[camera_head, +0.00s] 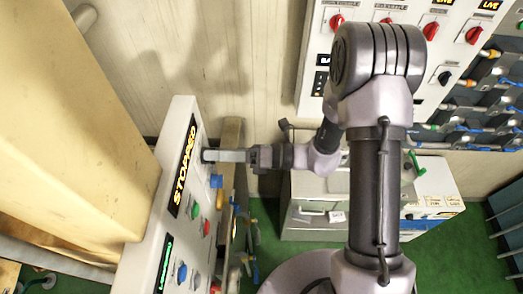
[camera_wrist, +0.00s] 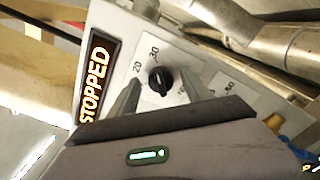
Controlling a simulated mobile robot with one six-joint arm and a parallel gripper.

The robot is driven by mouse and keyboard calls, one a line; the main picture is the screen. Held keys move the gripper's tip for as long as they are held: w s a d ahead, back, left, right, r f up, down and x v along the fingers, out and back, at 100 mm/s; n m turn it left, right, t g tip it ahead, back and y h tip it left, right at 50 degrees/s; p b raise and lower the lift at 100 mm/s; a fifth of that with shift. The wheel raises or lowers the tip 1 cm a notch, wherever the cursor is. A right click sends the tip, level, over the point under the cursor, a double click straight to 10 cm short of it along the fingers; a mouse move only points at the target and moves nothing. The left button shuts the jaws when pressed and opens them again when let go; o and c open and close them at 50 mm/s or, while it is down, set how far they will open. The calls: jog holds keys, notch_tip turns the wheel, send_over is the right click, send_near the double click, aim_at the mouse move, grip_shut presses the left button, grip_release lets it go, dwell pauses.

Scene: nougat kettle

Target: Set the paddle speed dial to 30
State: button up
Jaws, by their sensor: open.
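A black dial (camera_wrist: 160,80) sits on a pale plate in the wrist view, with 20 and 30 legible beside it. Its name and exact pointer setting are not legible. My gripper (camera_wrist: 163,84) is open, with one finger on each side of the dial; I cannot tell whether they touch it. In the head view my gripper (camera_head: 210,156) reaches left to the upper part of the white control panel (camera_head: 150,240). The dial is mostly hidden there by the fingers. A lit STOPPED display (camera_head: 181,167) is beside it, also seen in the wrist view (camera_wrist: 95,80).
Below my gripper, the panel carries a blue knob (camera_head: 216,181), a green button (camera_head: 195,211) and a red one (camera_head: 206,228). A second numbered plate (camera_wrist: 236,90) is right of the dial. A wall panel with red knobs (camera_head: 430,30) stands behind my arm.

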jog(key=s+d+b, duration=0.1)
jog(key=d+b, duration=0.1)
jog(key=d, duration=1.5)
jog(key=shift+s, duration=0.2)
jog(key=shift+f+b, duration=0.1)
jog(key=shift+b, duration=0.25)
